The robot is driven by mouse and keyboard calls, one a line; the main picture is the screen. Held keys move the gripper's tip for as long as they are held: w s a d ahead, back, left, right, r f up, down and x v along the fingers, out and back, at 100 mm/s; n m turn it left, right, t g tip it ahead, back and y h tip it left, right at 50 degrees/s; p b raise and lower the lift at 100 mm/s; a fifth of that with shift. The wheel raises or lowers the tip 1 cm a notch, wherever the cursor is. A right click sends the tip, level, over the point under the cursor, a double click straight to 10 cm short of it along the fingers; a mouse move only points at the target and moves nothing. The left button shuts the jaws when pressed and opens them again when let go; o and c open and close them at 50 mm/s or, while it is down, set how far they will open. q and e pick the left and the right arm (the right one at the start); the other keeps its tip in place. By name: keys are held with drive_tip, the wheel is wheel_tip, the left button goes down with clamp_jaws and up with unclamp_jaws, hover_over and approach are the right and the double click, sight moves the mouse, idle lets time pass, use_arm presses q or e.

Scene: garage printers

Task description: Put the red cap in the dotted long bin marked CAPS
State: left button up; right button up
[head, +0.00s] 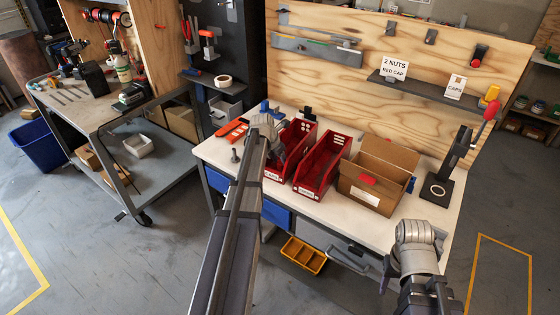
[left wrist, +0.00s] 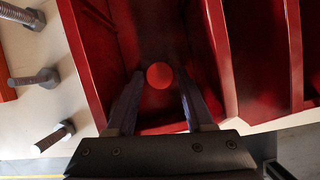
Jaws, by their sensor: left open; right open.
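A round red cap (left wrist: 160,76) shows between the fingertips of my left gripper (left wrist: 160,90) in the left wrist view. The gripper is open, with a finger on each side of the cap, inside or just over a red bin (left wrist: 88,58). I cannot tell whether the cap touches the bin's floor. In the head view my left arm reaches over the left of two long red bins, and its wrist hides part of that bin. The right long red bin (head: 331,160) stands beside it. Their front labels are too small to read. My right arm is at the lower right, its fingers not visible.
A black press with a red-knobbed lever (head: 446,165) is further right. Shelf cards read "2 NUTS RED CAP" (head: 394,69) and "CAPS" (head: 455,87).

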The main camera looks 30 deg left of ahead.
use_arm(q)
drive_tip(key=p+v, duration=1)
drive_tip(key=v, duration=0.1)
drive_tip(key=shift+s+r, duration=0.2)
drive_tip(key=shift+r, duration=0.05)
drive_tip(key=s+d+f+m+g, duration=0.1)
drive_tip(key=s+d+m, duration=0.2)
drive_tip(key=d+m, duration=0.65)
drive_tip(key=s+d+m+g, duration=0.1)
drive_tip(key=s+d+m, duration=0.2)
drive_tip(key=d+m, duration=0.65)
drive_tip(key=s+d+m+g+y, duration=0.1)
drive_tip(key=s+d+m+g, duration=0.1)
drive_tip(key=s+d+m, duration=1.4)
drive_tip(key=d+m, duration=0.3)
drive_tip(key=shift+f+g+y, duration=0.3)
drive_tip(key=shift+y, duration=0.1)
drive_tip(key=shift+a, duration=0.15)
